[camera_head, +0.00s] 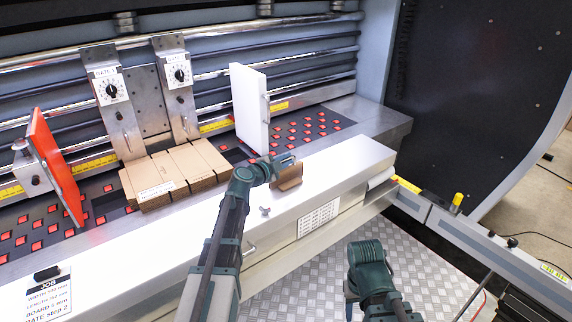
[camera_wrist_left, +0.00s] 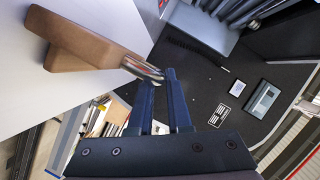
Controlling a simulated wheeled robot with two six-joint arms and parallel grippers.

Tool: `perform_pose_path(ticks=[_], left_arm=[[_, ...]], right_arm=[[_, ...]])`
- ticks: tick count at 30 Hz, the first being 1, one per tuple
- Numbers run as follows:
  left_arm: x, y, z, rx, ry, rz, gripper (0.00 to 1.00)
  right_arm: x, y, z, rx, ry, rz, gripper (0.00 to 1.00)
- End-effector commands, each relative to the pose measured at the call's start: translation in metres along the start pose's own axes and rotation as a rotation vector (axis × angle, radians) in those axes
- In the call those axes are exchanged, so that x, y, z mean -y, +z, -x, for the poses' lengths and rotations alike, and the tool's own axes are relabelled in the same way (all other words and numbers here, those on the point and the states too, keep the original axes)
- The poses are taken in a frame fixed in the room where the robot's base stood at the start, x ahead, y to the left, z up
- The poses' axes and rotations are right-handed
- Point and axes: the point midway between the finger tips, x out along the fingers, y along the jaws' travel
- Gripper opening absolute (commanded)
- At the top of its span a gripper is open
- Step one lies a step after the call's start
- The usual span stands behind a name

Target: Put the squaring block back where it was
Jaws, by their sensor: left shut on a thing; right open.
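The brown block (camera_head: 289,178), which I take to be the squaring block, is at the white front beam, just beyond my left gripper (camera_head: 284,160). In the left wrist view the block (camera_wrist_left: 80,42) has a stepped shape and lies close against a pale surface. A short shiny peg (camera_wrist_left: 143,68) on it reaches to the fingertips of my left gripper (camera_wrist_left: 160,76), which is shut on it. I cannot tell whether the block touches the beam. My right gripper (camera_head: 368,270) is low at the front, over the metal floor, away from the block; its fingers are not clear.
A stack of cardboard blanks (camera_head: 172,172) lies on the bed between an orange plate (camera_head: 55,165) and a white upright plate (camera_head: 250,108). Two gates with dials (camera_head: 112,91) hang behind. A wing screw (camera_head: 265,211) sits on the white beam (camera_head: 345,160). The beam's right end is clear.

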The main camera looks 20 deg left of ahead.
Motion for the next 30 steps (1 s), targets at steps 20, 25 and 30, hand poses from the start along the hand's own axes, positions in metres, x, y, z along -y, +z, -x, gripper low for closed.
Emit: perform_pose_path(ticks=[20, 25, 30], left_arm=[[-0.002, 0.001, 0.000, 0.000, 0.000, 0.000, 0.46], [0.002, -0.001, 0.009, 0.001, -0.001, 0.000, 0.46], [0.001, -0.003, 0.043, 0.002, -0.001, 0.001, 0.46]], right_arm=[[0.000, 0.000, -0.002, 0.000, 0.000, 0.000, 0.50], [0.000, 0.000, 0.004, 0.000, 0.000, 0.000, 0.50], [-0.001, 0.001, 0.012, 0.000, 0.000, 0.000, 0.50]])
